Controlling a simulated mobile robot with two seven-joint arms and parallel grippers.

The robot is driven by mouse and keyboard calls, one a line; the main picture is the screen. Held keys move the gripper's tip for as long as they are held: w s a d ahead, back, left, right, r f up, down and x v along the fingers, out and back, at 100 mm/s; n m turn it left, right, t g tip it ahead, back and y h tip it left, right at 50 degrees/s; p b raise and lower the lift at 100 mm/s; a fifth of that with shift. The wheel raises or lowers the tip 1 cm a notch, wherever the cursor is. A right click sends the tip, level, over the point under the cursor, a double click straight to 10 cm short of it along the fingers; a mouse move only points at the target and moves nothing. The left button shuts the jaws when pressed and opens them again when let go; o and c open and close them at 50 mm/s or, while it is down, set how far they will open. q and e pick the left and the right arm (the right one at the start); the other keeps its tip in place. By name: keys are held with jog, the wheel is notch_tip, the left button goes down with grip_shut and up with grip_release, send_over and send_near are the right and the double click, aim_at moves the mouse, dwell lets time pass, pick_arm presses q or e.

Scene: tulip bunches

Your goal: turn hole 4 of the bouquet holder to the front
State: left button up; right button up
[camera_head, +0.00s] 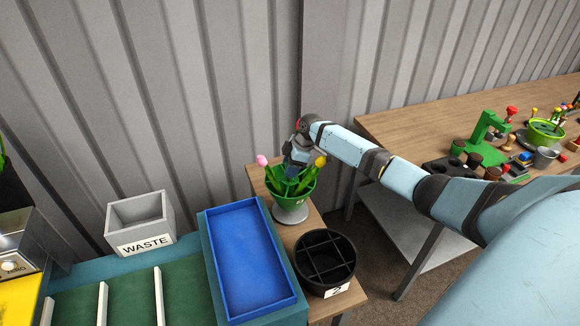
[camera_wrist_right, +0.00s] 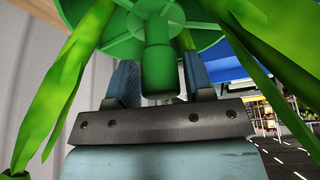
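The bouquet holder (camera_head: 291,207) is a green pot on a grey round base (camera_head: 292,219), with a small yellow mark on its front that I cannot read surely. A pink tulip (camera_head: 262,160) and a yellow tulip (camera_head: 320,161) stand in it. My right gripper (camera_head: 292,172) reaches down over the holder's middle. In the right wrist view a green knob (camera_wrist_right: 160,70) under a green disc (camera_wrist_right: 120,38) stands between the two fingers, with slim gaps beside it. Green leaves (camera_wrist_right: 75,75) hang on both sides. The hole numbers do not show. My left gripper is not in view.
A black divided bucket (camera_head: 324,262) labelled 2 stands in front of the holder on the wooden stand. A blue tray (camera_head: 292,300) and a grey WASTE bin (camera_head: 140,220) lie to the left. A cluttered wooden table (camera_head: 400,125) is at right.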

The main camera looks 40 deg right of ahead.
jog(key=shift+o, duration=0.6)
jog(key=b+v, duration=0.1)
jog(key=v, duration=1.2)
jog(key=shift+r+b, duration=0.4)
jog(key=shift+r, duration=0.05)
